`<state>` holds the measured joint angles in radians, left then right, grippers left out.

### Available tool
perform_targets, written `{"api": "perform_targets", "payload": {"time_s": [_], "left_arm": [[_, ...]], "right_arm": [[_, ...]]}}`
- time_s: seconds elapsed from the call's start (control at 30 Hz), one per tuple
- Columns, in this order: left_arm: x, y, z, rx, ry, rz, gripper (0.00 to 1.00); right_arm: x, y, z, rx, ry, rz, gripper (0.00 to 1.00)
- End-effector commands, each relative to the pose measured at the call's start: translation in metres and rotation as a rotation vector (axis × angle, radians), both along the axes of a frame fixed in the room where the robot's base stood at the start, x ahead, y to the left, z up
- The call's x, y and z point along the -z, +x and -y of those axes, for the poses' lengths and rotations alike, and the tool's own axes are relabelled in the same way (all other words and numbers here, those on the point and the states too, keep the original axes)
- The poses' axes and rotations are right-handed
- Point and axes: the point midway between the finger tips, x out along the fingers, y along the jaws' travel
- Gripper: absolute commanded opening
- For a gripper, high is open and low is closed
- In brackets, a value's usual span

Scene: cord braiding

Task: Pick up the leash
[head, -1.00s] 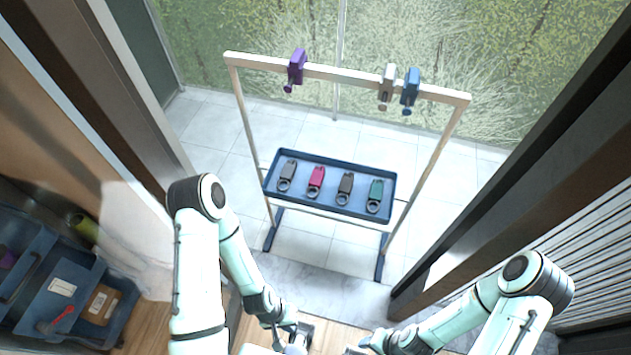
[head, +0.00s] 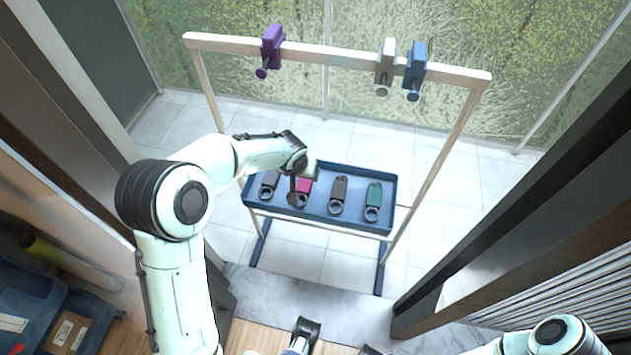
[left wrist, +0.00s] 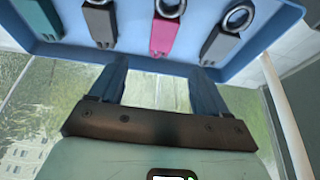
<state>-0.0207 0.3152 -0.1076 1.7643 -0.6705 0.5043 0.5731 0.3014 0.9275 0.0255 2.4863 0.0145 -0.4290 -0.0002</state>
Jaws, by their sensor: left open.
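A blue tray (head: 318,223) holds several flat tags with ring ends: dark grey (head: 269,185), magenta (head: 305,186), grey-brown (head: 338,192) and teal (head: 374,200). I cannot tell which one is the leash. My left gripper (head: 301,183) is over the tray's left half and partly hides the magenta tag in the head view. In the left wrist view its blue fingers (left wrist: 158,88) are spread and empty, with the tray edge and the magenta tag (left wrist: 163,36) beyond them.
A wooden frame stands around the tray; its top bar (head: 335,53) carries purple (head: 272,46), white (head: 386,68) and blue (head: 415,68) clamps. Dark door panels flank both sides. Blue bins (head: 30,300) stand at lower left. The tiled floor around is clear.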

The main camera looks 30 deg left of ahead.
Motion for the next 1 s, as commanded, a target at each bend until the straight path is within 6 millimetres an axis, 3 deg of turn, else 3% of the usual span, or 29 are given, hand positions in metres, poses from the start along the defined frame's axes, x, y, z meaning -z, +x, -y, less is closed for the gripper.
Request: {"api": "perform_targets", "payload": {"time_s": [0.3, 0.57, 0.83, 1.0], "left_arm": [[0.057, 0.021, -0.005, 0.004, -0.002, -0.006, 0.76], [0.074, 0.03, -0.008, 0.003, -0.002, -0.006, 0.76], [0.107, 0.049, -0.015, 0.004, -0.003, -0.005, 0.76], [0.112, 0.052, -0.016, 0.003, -0.003, -0.003, 0.76]], "right_arm": [[0.006, 0.003, 0.0, 0.002, -0.001, 0.009, 0.51], [0.007, 0.003, 0.0, 0.003, -0.002, 0.012, 0.51], [0.012, 0.006, 0.001, 0.006, -0.005, 0.021, 0.51], [0.012, 0.008, 0.002, 0.008, -0.007, 0.024, 0.51]]}}
